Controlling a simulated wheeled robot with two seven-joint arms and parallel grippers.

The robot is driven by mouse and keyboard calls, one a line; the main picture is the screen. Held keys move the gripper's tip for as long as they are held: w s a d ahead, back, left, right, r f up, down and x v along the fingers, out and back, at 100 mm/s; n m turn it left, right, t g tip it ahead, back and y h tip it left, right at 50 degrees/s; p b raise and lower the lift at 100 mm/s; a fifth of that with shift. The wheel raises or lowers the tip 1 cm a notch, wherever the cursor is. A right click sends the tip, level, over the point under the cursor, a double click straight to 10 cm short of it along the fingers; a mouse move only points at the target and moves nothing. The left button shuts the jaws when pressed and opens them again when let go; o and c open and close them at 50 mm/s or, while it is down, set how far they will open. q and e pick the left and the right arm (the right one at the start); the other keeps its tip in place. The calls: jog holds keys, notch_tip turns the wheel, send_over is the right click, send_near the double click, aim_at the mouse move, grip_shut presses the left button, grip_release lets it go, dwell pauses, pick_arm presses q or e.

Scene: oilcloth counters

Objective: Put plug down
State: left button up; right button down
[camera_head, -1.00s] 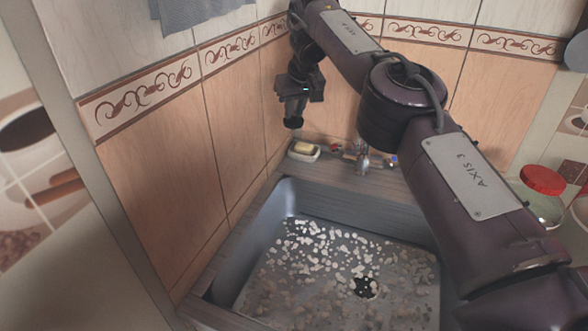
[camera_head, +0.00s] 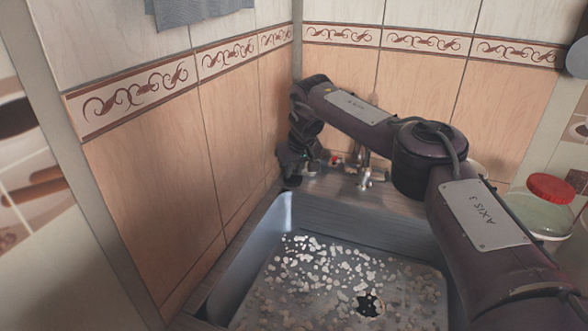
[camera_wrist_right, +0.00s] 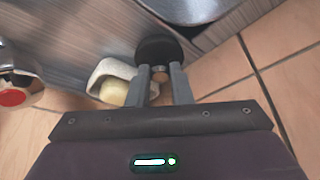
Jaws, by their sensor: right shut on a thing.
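The plug, a black round stopper (camera_wrist_right: 158,48), is between the fingertips of my right gripper (camera_wrist_right: 163,82) in the right wrist view. The gripper is shut on it. In the head view my right gripper (camera_head: 292,168) is low at the back left corner of the sink surround, close to the tiled wall. The plug is a dark shape there, hard to separate from the fingers. I cannot tell whether it touches the ledge. The sink (camera_head: 262,235) has a dark drain hole (camera_head: 369,304) in its floor. My left gripper is not in view.
A white soap dish (camera_wrist_right: 103,72) with yellow soap (camera_wrist_right: 113,92) is right beside the plug. The tap (camera_head: 364,178) stands on the back ledge, to the right of my gripper. A red-lidded jar (camera_head: 545,205) is at the right. Pale bits litter the sink floor.

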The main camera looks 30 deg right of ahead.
jog(key=c, duration=1.3)
grip_release()
